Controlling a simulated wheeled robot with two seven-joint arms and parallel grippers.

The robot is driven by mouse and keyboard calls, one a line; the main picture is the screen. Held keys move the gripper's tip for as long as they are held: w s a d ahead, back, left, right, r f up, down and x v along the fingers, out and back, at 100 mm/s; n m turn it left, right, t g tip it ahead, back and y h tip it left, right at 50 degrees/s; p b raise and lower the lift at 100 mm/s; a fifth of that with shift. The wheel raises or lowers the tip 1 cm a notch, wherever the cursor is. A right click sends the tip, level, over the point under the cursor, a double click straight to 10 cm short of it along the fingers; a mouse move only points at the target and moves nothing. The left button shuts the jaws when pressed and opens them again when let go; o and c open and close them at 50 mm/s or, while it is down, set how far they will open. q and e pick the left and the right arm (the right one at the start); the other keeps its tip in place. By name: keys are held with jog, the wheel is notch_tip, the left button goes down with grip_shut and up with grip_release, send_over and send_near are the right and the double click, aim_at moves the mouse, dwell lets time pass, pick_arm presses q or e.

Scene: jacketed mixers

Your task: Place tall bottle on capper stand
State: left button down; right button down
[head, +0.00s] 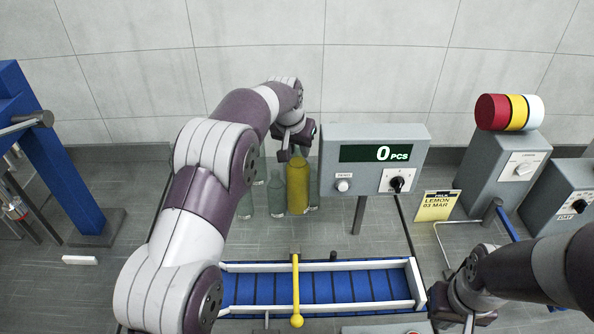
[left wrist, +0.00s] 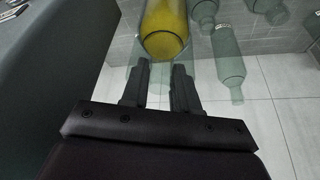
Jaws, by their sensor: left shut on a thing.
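A tall bottle with yellow contents (head: 298,188) stands upright in the head view, behind the conveyor and left of the counter box. In the left wrist view the yellow bottle (left wrist: 165,30) has its clear neck between the fingers. My left gripper (head: 291,152) is at the bottle's top and its jaws (left wrist: 158,85) are shut on the neck. My right gripper (head: 469,318) is at the lower right, partly cut off by the frame, and its jaws are unclear. I cannot single out a capper stand.
Several clear bottles (head: 276,192) stand close beside the yellow one. A blue conveyor (head: 335,287) with a yellow lever (head: 296,285) lies in front. A blue frame (head: 62,150) stands at left.

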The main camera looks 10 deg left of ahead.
aim_at(296, 159)
pick_arm(q)
notch_tip(296, 159, down, 5)
jog(key=shift+s+r+p, duration=0.15)
jog(key=shift+r+p, duration=0.05)
jog(key=shift+p, duration=0.2)
jog(key=shift+f, duration=0.2)
jog(key=c, duration=0.8)
grip_release()
jog(key=shift+f, duration=0.2)
jog(key=shift+c, duration=0.2)
jog(key=shift+r, duration=0.1)
